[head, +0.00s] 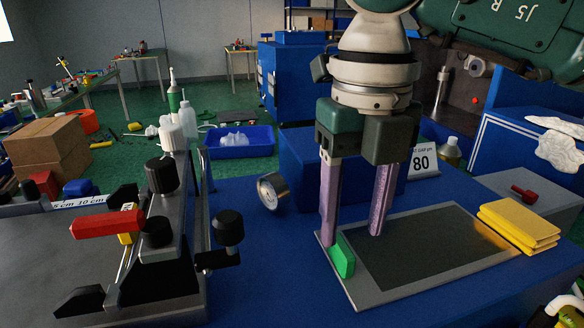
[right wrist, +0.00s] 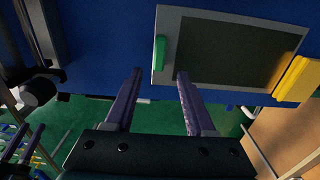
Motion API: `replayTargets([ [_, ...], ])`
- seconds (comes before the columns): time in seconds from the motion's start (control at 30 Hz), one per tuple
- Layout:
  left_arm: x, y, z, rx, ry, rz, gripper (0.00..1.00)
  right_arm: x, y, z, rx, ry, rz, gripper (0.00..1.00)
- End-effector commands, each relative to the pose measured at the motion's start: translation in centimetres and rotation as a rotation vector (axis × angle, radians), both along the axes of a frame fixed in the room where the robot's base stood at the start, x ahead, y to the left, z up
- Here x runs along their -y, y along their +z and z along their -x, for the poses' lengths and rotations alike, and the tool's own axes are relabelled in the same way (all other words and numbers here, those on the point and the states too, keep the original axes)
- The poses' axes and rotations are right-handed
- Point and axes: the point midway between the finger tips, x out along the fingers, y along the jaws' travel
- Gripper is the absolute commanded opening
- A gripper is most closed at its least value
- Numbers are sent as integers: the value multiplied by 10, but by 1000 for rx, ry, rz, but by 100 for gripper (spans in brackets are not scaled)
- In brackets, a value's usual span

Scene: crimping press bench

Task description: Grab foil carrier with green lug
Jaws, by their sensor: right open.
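The foil carrier (head: 388,290) is a flat grey frame around a dark panel, lying on the blue bench. Its green lug (head: 342,256) stands up at the carrier's left edge. In the right wrist view the carrier (right wrist: 200,93) and the lug (right wrist: 159,51) show beyond the fingertips. My right gripper (head: 352,238) is open and points down, its two purple fingers apart. In the head view one finger is just behind the lug and the other overlaps the panel. It holds nothing. Whether a finger touches the lug or carrier I cannot tell.
A crimping press with a red handle (head: 107,224) stands at the left. A tape roll (head: 272,190) is beside the carrier. A folded yellow cloth (head: 519,226) lies at the carrier's right edge. An "80" sign (head: 422,161) stands behind. Blue bench is bare between press and carrier.

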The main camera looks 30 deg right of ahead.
Motion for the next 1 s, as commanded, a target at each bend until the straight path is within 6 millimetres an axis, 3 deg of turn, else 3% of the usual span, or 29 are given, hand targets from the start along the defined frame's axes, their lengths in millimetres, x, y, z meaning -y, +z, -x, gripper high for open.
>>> replayTargets([
  [0.3,0,7,0,-1,0,-1,50,-1,-45,1,-4,0,0,55],
  [0.63,-3,7,0,0,-4,-10,50,0,-53,0,0,1,0,54],
  [1.0,-4,7,0,-1,-5,-13,50,0,-52,0,0,1,0,12],
])
